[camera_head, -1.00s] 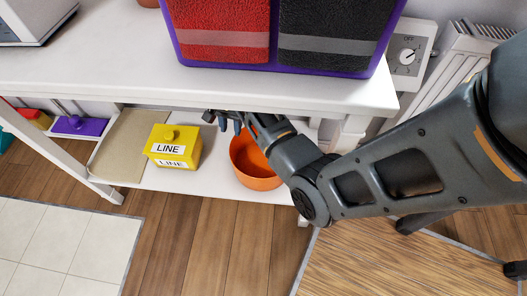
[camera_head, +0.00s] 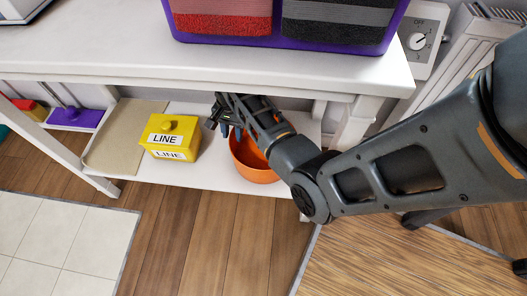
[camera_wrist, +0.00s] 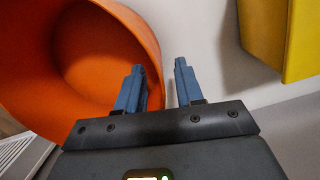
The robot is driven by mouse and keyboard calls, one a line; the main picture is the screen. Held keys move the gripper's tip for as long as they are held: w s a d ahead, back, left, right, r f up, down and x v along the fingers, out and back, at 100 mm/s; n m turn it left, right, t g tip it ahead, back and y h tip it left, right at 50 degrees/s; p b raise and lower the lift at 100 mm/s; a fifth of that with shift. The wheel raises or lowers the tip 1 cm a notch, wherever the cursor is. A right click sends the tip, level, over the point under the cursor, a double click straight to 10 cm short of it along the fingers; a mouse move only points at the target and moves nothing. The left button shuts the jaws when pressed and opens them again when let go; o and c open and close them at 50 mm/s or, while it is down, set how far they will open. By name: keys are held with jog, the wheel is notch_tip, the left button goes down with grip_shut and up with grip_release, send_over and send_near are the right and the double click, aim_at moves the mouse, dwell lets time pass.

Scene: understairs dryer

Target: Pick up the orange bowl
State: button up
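The orange bowl (camera_head: 252,166) stands on the low white shelf under the bench, partly hidden behind my arm. In the wrist view the bowl (camera_wrist: 62,52) fills the left side, with its rim near my fingers. My gripper (camera_wrist: 160,82) is open, its two blue fingers apart with the white shelf surface showing between them. The left finger overlaps the bowl in the picture and the right finger is outside its rim. I cannot tell whether either touches it. In the head view my gripper (camera_head: 225,128) is at the bowl's upper left side.
A yellow lidded box marked LINE (camera_head: 170,138) stands left of the bowl, and close to the right finger's side in the wrist view. The bench top (camera_head: 200,62) overhangs the shelf. A purple bin with towels (camera_head: 282,45) stands on top. A table leg (camera_head: 352,122) is at the right.

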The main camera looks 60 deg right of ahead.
grip_shut()
dwell(1.3)
